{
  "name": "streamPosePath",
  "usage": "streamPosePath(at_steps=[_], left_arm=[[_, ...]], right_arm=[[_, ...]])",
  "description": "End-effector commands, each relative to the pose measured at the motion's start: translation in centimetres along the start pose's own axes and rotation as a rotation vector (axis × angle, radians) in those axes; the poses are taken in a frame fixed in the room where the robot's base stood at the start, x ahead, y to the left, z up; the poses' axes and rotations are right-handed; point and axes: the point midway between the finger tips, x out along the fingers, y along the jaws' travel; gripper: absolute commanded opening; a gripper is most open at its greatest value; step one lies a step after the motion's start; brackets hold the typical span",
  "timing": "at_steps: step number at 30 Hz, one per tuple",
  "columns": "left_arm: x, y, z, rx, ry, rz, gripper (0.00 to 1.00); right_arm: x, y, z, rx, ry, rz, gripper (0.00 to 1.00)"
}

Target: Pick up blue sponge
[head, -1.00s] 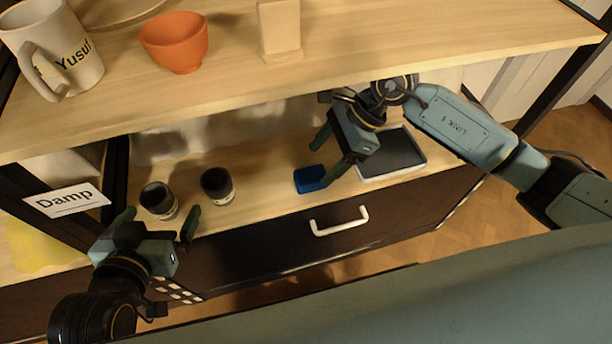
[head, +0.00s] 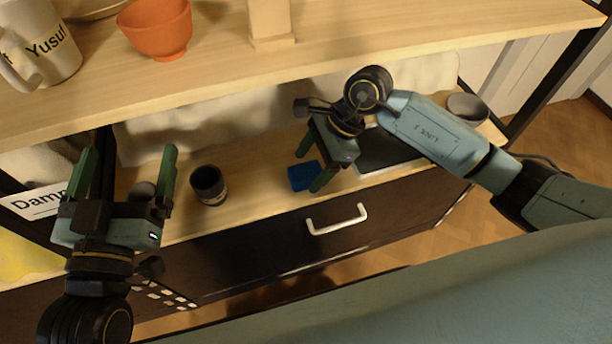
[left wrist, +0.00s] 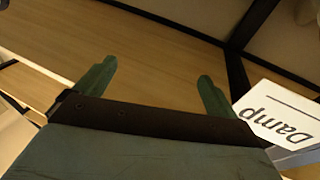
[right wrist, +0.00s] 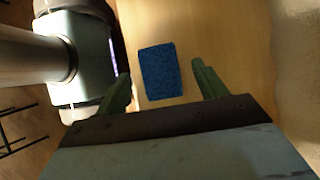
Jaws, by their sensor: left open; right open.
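The blue sponge (head: 304,175) lies on the lower wooden shelf, near its front edge above the drawer. In the right wrist view the sponge (right wrist: 160,72) lies flat ahead of my right gripper (right wrist: 160,85), between the lines of its two open fingers. In the head view my right gripper (head: 313,163) is open over the sponge, with its fingers to either side; I cannot tell whether they touch it. My left gripper (head: 127,168) is open and empty, raised at the left. It also shows open in the left wrist view (left wrist: 155,80).
A dark cup (head: 208,185) stands left of the sponge. A dark tray (head: 385,150) is partly hidden behind my right arm. The upper shelf (head: 370,40) overhangs, with an orange bowl (head: 158,30) and a "Yusuf" mug (head: 45,48). A white drawer handle (head: 337,219) sits below.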

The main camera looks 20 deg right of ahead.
Motion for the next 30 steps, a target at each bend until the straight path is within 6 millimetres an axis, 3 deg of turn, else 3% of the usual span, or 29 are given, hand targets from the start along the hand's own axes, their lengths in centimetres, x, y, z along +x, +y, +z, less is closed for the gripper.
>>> streamPosePath(at_steps=[9, 18, 30], left_arm=[[-0.3, 0.7, -3.7, -0.011, 0.233, 0.017, 0.95], [-0.4, 0.7, -4.1, -0.012, 0.252, 0.018, 0.95], [-0.4, 0.7, -4.0, -0.012, 0.251, 0.018, 0.95]], right_arm=[[2.2, 0.0, -0.1, 0.001, 0.0, 0.001, 0.71], [2.3, 0.0, 0.0, 0.001, 0.0, 0.001, 0.71], [2.3, 0.0, 0.0, 0.001, 0.0, 0.0, 0.23]])
